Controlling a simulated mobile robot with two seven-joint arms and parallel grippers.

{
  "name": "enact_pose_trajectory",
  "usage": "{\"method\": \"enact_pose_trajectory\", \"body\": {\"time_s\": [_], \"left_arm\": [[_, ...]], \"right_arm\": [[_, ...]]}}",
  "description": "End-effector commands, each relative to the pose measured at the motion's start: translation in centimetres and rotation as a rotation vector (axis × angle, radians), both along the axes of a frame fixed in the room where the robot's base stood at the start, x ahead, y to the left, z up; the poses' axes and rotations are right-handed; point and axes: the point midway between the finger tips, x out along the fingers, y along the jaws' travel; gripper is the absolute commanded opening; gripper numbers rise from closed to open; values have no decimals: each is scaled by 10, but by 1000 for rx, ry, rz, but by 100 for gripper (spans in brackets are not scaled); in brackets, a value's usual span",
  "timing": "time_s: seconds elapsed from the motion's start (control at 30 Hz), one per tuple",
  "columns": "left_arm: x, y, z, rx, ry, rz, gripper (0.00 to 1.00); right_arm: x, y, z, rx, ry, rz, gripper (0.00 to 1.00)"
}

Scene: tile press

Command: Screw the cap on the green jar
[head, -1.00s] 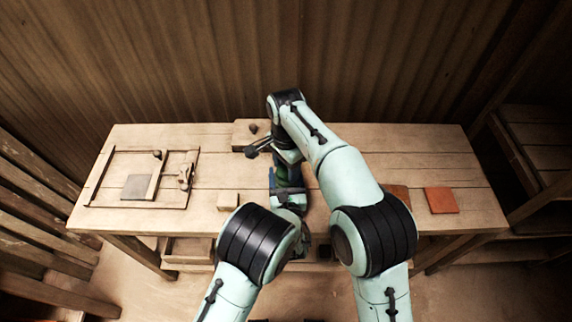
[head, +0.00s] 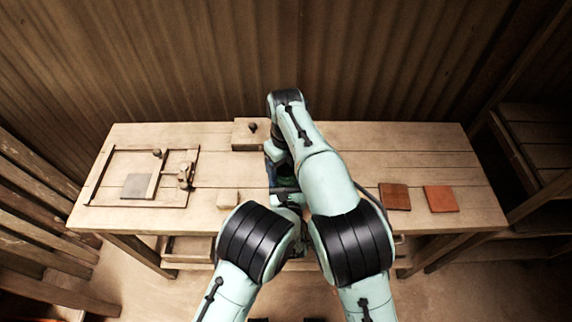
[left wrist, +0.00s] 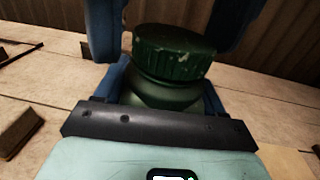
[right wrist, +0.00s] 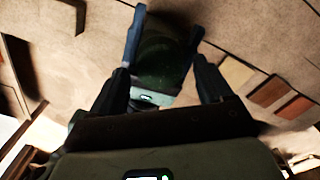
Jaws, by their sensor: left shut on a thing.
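The green jar (left wrist: 160,97) stands upright between the blue fingers of my left gripper (left wrist: 165,90), which is shut on its body. The dark green ribbed cap (left wrist: 174,52) sits on the jar's mouth and looks level; how far it is threaded cannot be told. My right gripper (right wrist: 162,78) is above the jar with its fingers apart. In the left wrist view its fingers stand on either side of the cap, with a gap visible at the left. In the head view my arms mostly hide the jar and cap.
A wooden frame holding a grey tile (head: 137,186) lies at the table's left. A wooden block with a dark knob (head: 252,127) is behind the jar. A small wooden block (head: 228,199) is near the front edge. A brown tile (head: 395,197) and an orange tile (head: 441,198) lie at right.

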Motion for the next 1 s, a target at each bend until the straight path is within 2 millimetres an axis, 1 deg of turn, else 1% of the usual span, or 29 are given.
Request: {"method": "enact_pose_trajectory", "body": {"time_s": [0.27, 0.37, 0.5, 0.63, 0.9, 0.93, 1.0], "left_arm": [[0, -1, 0, 0, 0, -1, 0], [0, -1, 0, 0, -1, -1, 0], [0, -1, 0, -1, -1, -1, 0], [0, -1, 0, -1, -1, -1, 0], [0, -1, 0, -1, -1, -1, 0], [0, -1, 0, -1, -1, -1, 0], [0, -1, 0, -1, -1, -1, 0]], "right_arm": [[0, 0, 1, 0, 0, 2, 78], [1, 0, 12, 0, -2, 2, 78], [1, 0, 32, 0, -4, 2, 78], [0, 0, 43, -1, -1, 2, 78], [0, 0, 45, -1, 2, 2, 78], [0, 0, 45, -1, 2, 2, 74], [0, 0, 45, -1, 2, 10, 74]]}}
